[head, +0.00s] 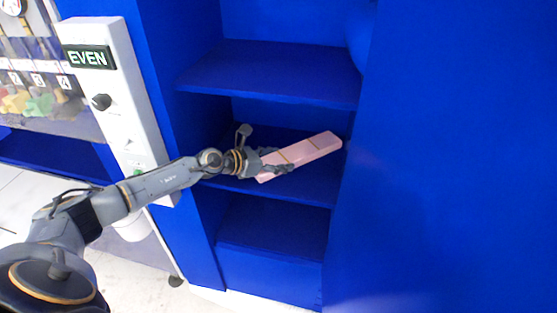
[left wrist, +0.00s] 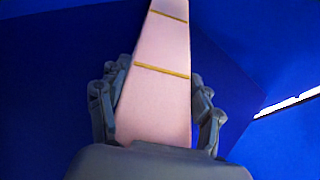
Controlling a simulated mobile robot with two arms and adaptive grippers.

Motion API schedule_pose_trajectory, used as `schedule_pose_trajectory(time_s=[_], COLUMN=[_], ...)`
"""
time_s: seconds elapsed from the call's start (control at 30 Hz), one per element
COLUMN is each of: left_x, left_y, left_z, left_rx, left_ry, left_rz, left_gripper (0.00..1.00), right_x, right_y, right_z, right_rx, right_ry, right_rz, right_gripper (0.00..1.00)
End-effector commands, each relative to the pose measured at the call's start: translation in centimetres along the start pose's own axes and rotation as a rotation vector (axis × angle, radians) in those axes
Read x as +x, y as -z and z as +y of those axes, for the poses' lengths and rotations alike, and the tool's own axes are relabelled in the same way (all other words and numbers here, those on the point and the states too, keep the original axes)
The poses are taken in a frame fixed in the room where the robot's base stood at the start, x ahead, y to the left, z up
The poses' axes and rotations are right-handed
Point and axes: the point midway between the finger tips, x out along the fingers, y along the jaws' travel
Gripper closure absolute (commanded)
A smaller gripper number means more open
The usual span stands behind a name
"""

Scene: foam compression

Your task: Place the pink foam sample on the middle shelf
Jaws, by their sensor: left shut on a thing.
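The pink foam sample (head: 317,147) is a long flat bar with thin yellow bands. In the head view it lies across the opening of the blue middle shelf (head: 310,189), with its far end toward the right. My left gripper (head: 278,161) is shut on its near end. In the left wrist view the foam (left wrist: 158,100) runs away from me between the two fingers (left wrist: 157,118), one on each side. I cannot tell whether the foam touches the shelf board. My right gripper does not show.
An upper shelf (head: 270,75) is above and a lower shelf (head: 275,228) below, both empty where visible. A blue side panel (head: 450,160) closes the right. A white post with an "EVEN" display (head: 88,57) stands at the left, behind my arm.

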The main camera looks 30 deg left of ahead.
Motion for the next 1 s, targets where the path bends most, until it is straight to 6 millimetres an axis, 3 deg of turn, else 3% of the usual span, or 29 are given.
schedule_pose_trajectory(time_s=[0.2, 0.23, 0.3, 0.33, 0.73, 1.0], left_x=[0.2, 0.1, 0.1, 0.1, -0.1, -4.0], left_y=[0.5, 0.3, 0.3, 0.3, -0.2, 0.4], left_z=[0.0, 0.0, 0.0, 0.0, 0.0, 0.1], left_rx=[0.000, 0.000, 0.000, 0.000, 0.001, 0.002], left_ry=[0.000, 0.000, 0.000, 0.001, 0.000, -0.001], left_rz=[0.001, 0.001, 0.001, 0.001, 0.000, 0.004], left_gripper=[0.51, 0.29, 0.15, 0.12, 0.12, 0.12], right_x=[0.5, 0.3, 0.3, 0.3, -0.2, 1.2], right_y=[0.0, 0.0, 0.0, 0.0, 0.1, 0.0], right_z=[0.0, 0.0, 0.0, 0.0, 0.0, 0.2], right_rx=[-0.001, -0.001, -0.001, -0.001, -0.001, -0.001], right_ry=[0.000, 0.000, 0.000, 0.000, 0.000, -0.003], right_rz=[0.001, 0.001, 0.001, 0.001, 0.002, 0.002], right_gripper=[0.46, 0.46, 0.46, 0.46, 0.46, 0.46])
